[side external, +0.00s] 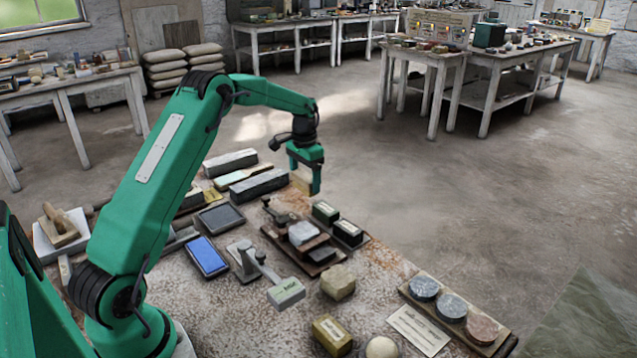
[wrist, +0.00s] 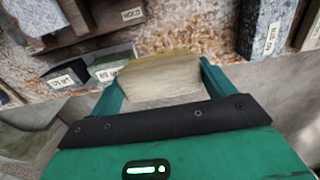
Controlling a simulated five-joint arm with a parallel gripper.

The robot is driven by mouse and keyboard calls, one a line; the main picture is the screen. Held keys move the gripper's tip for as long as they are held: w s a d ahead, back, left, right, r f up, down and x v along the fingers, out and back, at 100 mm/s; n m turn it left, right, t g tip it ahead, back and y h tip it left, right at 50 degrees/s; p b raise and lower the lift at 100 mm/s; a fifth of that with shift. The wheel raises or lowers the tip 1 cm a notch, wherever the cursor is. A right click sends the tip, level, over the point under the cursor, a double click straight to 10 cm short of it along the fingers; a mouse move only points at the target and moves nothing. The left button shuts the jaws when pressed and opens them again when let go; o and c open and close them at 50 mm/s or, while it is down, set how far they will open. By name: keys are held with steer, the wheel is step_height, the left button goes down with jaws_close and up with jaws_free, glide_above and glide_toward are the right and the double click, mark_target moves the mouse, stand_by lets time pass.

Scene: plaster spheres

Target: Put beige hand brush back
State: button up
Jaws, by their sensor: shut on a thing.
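The beige hand brush (wrist: 160,76) shows in the wrist view as a pale, blocky piece with a yellowish upper edge. It lies between the two fingers of my gripper (wrist: 161,88), which is shut on it. In the side external view my gripper (side external: 304,182) points down near the table's far edge, just right of a long grey block (side external: 258,187). Only a small part of the brush (side external: 300,184) shows there, below the green jaws. Its bristles cannot be made out.
Two dark green labelled boxes (side external: 326,212) stand in front of my gripper, near a brown stand with a white lump (side external: 303,233). A blue-topped pad (side external: 207,256), a beige stone (side external: 338,282) and a tray of round discs (side external: 451,307) lie nearer. Open floor lies right of the table.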

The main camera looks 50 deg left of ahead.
mark_target(300, 171)
steer(key=shift+w+a+f, duration=0.1)
steer(key=shift+a+f, duration=0.3)
steer(key=shift+a, duration=0.35)
steer(key=shift+a+f, duration=0.4)
steer(key=shift+a, duration=0.3)
steer(key=shift+f, duration=0.1)
steer(key=shift+f, duration=1.9)
steer(key=shift+f, duration=0.15)
steer(key=o, duration=0.8)
step_height(300, 171, up, 12)
